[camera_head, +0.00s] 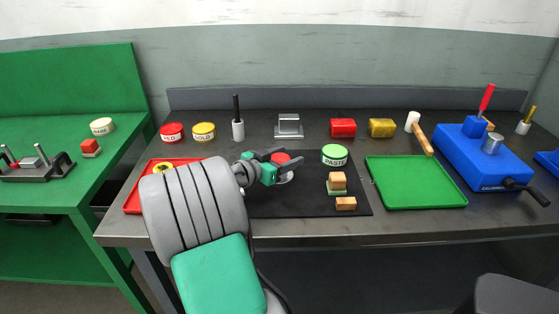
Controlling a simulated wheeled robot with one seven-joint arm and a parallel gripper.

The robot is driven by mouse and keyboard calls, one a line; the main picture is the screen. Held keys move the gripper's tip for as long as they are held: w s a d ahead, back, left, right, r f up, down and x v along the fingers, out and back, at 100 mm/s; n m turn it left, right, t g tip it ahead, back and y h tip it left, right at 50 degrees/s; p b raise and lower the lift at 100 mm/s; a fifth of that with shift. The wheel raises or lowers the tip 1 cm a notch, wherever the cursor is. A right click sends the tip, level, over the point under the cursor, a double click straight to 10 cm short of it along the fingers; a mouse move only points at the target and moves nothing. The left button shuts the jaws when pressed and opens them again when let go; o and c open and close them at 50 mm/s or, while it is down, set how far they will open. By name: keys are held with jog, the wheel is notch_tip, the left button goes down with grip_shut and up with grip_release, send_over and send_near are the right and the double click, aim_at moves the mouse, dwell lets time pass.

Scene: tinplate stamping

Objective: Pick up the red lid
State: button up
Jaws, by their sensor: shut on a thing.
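The red lid (280,158) is a small round red disc near the middle of the dark mat (315,204). My gripper (284,161) reaches in from the left and is shut on the red lid, with one dark finger on its far side and one on its near side. A pale round shape (287,177) shows just below the lid, partly hidden by the near finger. I cannot tell whether the lid touches it.
A green-topped paste tin (334,154) and wooden-topped stamps (346,203) stand right of my gripper. A red tray (133,202) is partly behind my arm. An empty green tray (415,182) and a blue machine (480,155) stand at the right. Red and yellow tins (203,132) line the back left.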

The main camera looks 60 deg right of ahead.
jog(key=shift+c, duration=1.4)
jog(key=shift+r, duration=0.1)
